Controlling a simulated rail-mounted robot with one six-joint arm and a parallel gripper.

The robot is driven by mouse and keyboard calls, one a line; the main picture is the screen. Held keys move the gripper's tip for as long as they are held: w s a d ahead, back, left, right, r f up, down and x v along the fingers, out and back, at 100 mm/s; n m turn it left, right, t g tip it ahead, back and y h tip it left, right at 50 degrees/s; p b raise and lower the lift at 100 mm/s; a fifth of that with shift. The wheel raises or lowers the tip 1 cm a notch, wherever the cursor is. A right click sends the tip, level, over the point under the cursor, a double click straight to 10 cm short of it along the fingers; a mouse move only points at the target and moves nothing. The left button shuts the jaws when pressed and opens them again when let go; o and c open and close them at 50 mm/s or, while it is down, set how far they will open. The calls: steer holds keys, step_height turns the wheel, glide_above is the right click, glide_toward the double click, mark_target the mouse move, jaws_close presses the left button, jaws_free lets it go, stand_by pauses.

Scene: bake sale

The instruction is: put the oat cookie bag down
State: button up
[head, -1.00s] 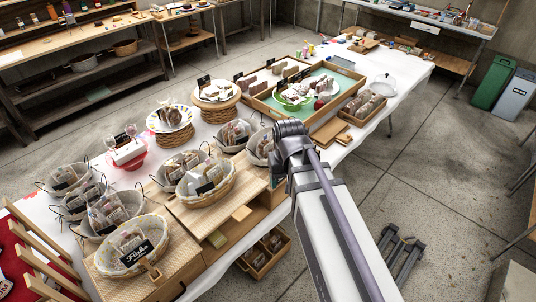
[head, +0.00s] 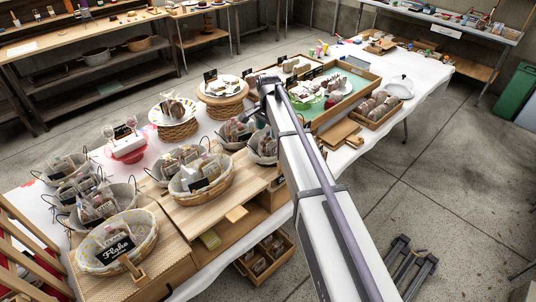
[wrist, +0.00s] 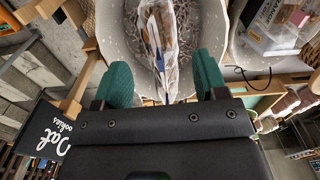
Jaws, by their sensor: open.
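My gripper (wrist: 162,66) shows in the wrist view with its two green fingers apart. A clear bag of cookies (wrist: 158,35) stands between the fingers, with visible room on both sides. The bag is in a basket with a pale liner (wrist: 110,30) and shredded paper. A black sign (wrist: 45,135) reading "Oat cookies" is at the left, beside the basket. In the head view the arm's end is above a lined basket (head: 228,144) behind the stepped wooden stand; the fingertips are not clear there.
Other bag-filled baskets stand close by, including one on the wooden stand (head: 203,193) and one marked "Flake" (head: 116,241). A cake stand on a wicker base (head: 222,108) and a wooden tray (head: 322,121) are behind. Clear plastic packages (wrist: 275,30) show at right.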

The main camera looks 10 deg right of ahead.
mark_target(268, 136)
step_height(268, 136, down, 6)
steer(key=b, duration=0.5)
steer(key=shift+a+r, duration=0.1)
steer(key=shift+r, duration=0.45)
steer(key=c, duration=0.8)
steer(key=shift+o, duration=0.2)
step_height(268, 136, up, 18)
steer(key=p, duration=1.8)
